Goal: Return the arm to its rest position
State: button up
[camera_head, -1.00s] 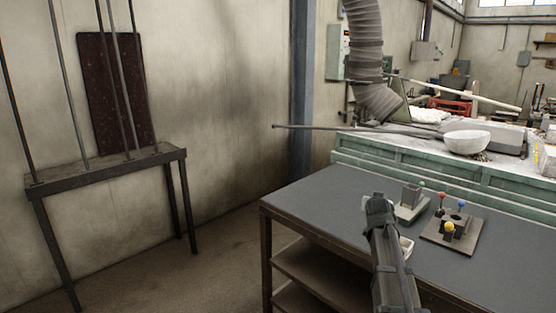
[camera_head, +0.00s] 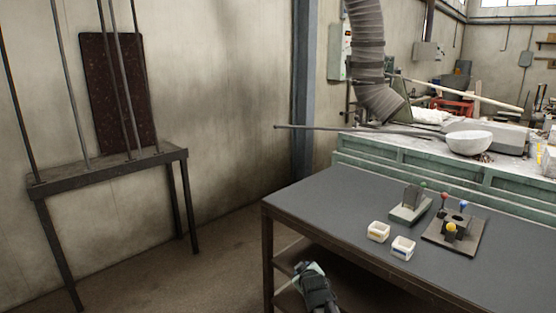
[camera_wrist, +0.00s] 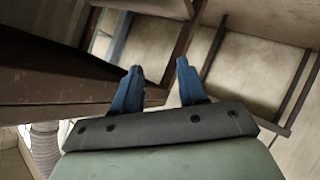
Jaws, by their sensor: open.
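My gripper (camera_wrist: 160,68) is open and empty in the wrist view, its two blue fingers apart with nothing between them. In the head view my gripper and wrist (camera_head: 312,284) show at the bottom, in front of the dark table's (camera_head: 330,205) near side and lower than its top. My gripper touches nothing that I can make out. The ladle (camera_head: 345,130) appears as a long thin rod lying at the green bench, with its handle end sticking out to the left.
Two small white boxes (camera_head: 378,231) (camera_head: 403,247), a grey-green stand (camera_head: 410,205) and a dark plate with coloured knobs (camera_head: 455,232) are on the table. A green bench (camera_head: 440,172) holds a white bowl (camera_head: 467,143). A narrow rack (camera_head: 110,168) stands left. Floor between rack and table is clear.

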jog(key=s+d+f+m+g+h, duration=0.1)
jog(key=s+d+f+m+g, duration=0.3)
jog(key=s+f, duration=0.85)
jog(key=s+d+f+g, duration=0.2)
jog(key=s+f+g, duration=0.3)
jog(key=s+f, duration=0.75)
jog(key=s+d+f+m+g, duration=0.1)
jog(key=s+f+g, duration=0.4)
jog(key=s, duration=0.9)
jog(key=s+d+f+m+g, duration=0.1)
jog(key=s+f+m+g, duration=0.2)
jog(key=s+f, duration=0.7)
jog(key=s+g, duration=0.1)
jog(key=s, duration=0.3)
jog(key=shift+s+g, duration=0.2)
jog(key=shift+g, duration=0.2)
